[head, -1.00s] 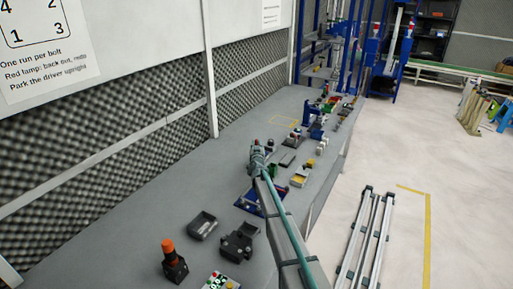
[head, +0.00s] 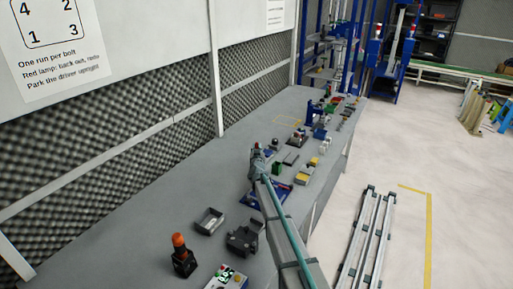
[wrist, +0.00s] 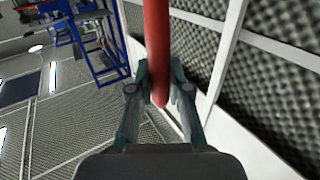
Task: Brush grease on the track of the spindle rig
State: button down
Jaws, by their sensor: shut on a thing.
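My gripper (wrist: 159,88) is shut on a long red rod-like handle (wrist: 157,35) in the wrist view. The far end of the handle is out of that view, so I cannot see any bristles. In the head view my gripper (head: 257,154) is small and raised over the middle of the grey bench (head: 150,220). A blue-based fixture (head: 250,198) lies partly hidden behind my arm. I cannot tell for certain which fixture is the spindle rig, and no track or grease can be made out.
An open grey tray (head: 209,221), a dark block fixture (head: 243,238) and an orange-topped black device (head: 183,256) stand on the near bench. Several small parts and blue fixtures crowd the far bench. A foam-panelled wall (head: 90,140) bounds the left side.

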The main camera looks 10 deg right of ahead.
notch_tip(320, 180, up, 3)
jog(key=shift+s+a+f+p, duration=0.15)
jog(key=shift+p, duration=0.7)
jog(key=shift+r+p, duration=0.65)
jog(key=shift+p, duration=0.05)
notch_tip(320, 180, up, 4)
jog(key=p, duration=0.3)
jog(key=shift+p, duration=0.4)
jog(key=s+f+n+y+b, duration=0.1)
jog(key=s+b, duration=0.8)
jog(key=s, duration=2.8)
jog(key=shift+s+a+f+y+b, duration=0.2)
jog(key=shift+f+y+b, duration=0.3)
jog(key=shift+f, duration=0.4)
